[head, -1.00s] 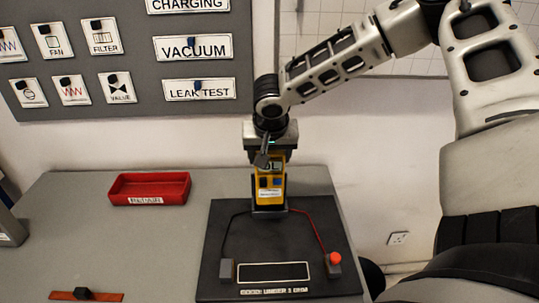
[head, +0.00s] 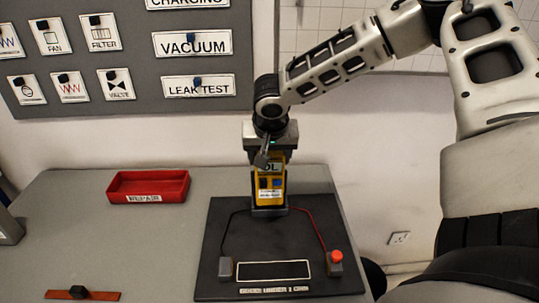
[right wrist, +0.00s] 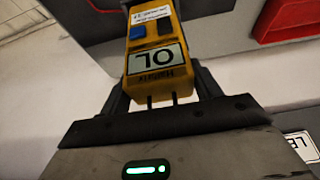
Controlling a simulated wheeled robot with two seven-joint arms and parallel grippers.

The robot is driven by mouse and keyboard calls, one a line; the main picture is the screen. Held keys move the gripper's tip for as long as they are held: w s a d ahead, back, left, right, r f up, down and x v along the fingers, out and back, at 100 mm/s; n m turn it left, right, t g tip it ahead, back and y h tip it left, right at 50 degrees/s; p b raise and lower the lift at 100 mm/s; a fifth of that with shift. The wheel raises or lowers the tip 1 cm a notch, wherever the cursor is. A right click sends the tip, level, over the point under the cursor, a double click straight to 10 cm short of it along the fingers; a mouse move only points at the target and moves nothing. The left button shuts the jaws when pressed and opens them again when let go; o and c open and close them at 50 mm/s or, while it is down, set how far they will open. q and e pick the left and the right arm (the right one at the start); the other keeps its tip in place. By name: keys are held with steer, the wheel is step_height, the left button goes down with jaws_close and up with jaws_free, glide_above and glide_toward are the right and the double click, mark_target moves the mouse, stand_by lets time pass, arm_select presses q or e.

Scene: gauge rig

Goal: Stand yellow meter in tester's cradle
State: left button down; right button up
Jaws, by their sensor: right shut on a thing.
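The yellow meter (head: 270,187) stands upright at the back of the black tester board (head: 225,283), its lower end in or at the dark cradle (head: 269,211). My right gripper (head: 268,160) is shut on the meter's upper part from above. In the right wrist view the meter (right wrist: 160,75) sits between the fingers of the right gripper (right wrist: 162,88), its display reading OL. The exact seating of the meter's base in the cradle is too small to tell. My left gripper is not in view.
A red repair tray (head: 148,188) stands on the grey table (head: 80,235) left of the tester. A red button (head: 336,257) and a grey block (head: 226,267) sit on the board, with leads running to the cradle. A brown strip (head: 83,294) lies at front left.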

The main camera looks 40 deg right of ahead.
mark_target(269, 166)
steer(key=shift+f+b, duration=1.55)
steer(key=o, duration=1.9)
steer(key=shift+s+a+r+p, duration=0.45)
steer(key=shift+s+a+r, duration=0.15)
steer(key=shift+r, duration=0.25)
steer(key=shift+s+a+r+p, duration=0.4)
steer(key=shift+s+a+r, duration=0.1)
steer(key=shift+s+r, duration=0.3)
steer(key=shift+s+a+r+p, duration=0.45)
steer(key=shift+s+a+r, duration=0.1)
steer(key=shift+r, duration=0.35)
